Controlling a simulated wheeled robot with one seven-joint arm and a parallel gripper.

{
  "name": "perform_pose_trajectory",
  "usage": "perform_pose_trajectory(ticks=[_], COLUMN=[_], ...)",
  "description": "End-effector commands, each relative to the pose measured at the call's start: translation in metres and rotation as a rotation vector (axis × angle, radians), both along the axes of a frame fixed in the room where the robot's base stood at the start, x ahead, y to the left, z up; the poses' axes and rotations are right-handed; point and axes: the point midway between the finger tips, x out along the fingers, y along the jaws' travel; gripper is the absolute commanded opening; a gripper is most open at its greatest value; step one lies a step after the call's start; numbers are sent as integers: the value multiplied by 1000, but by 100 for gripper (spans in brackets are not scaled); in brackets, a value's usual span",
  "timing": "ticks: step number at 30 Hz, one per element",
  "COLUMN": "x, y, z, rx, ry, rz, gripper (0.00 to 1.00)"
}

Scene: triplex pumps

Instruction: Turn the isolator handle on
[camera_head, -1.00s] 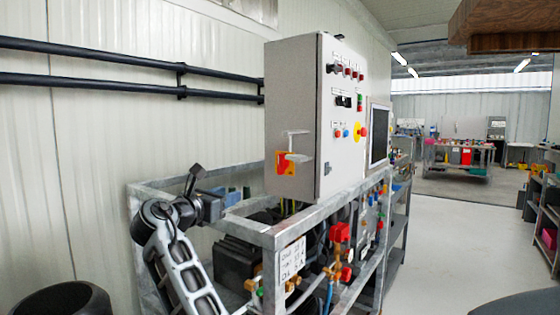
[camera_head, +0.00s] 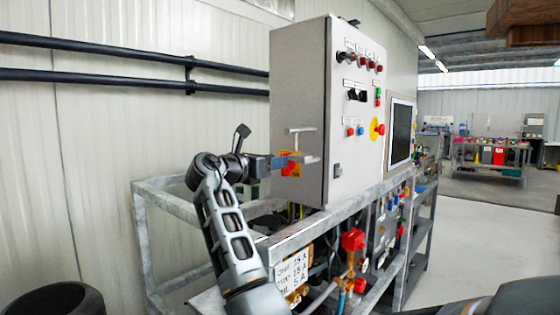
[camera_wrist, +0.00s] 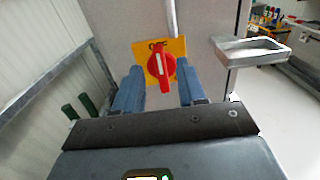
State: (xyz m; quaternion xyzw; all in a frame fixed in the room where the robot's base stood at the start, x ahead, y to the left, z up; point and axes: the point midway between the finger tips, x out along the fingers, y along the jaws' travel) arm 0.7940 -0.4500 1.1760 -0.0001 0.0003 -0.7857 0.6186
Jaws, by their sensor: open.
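The isolator handle (camera_wrist: 161,68) is a red rotary knob on a yellow plate (camera_wrist: 180,46), mounted on the side of the grey control cabinet. In the wrist view the red knob stands close to upright, leaning slightly. My gripper (camera_wrist: 158,90) is open, with one blue finger on each side of the knob. I cannot tell whether the fingers touch it. In the head view my gripper (camera_head: 279,163) reaches the cabinet side at the yellow plate (camera_head: 291,170) and partly hides the handle.
A grey metal bracket (camera_wrist: 250,50) juts out right of the handle, and it also shows in the head view (camera_head: 306,158). The cabinet (camera_head: 297,100) stands on a metal frame (camera_head: 300,232) with pipes and valves. A yellow-backed red button (camera_head: 378,129) is on the cabinet front.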

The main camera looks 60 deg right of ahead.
Motion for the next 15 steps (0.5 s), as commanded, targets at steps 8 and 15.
perform_pose_trajectory(ticks=[8, 15], x=[-6, -6], y=[-24, -25], z=[0, 0], rx=[0, 0], ry=[0, 0], rz=[0, 1], gripper=[40, 40])
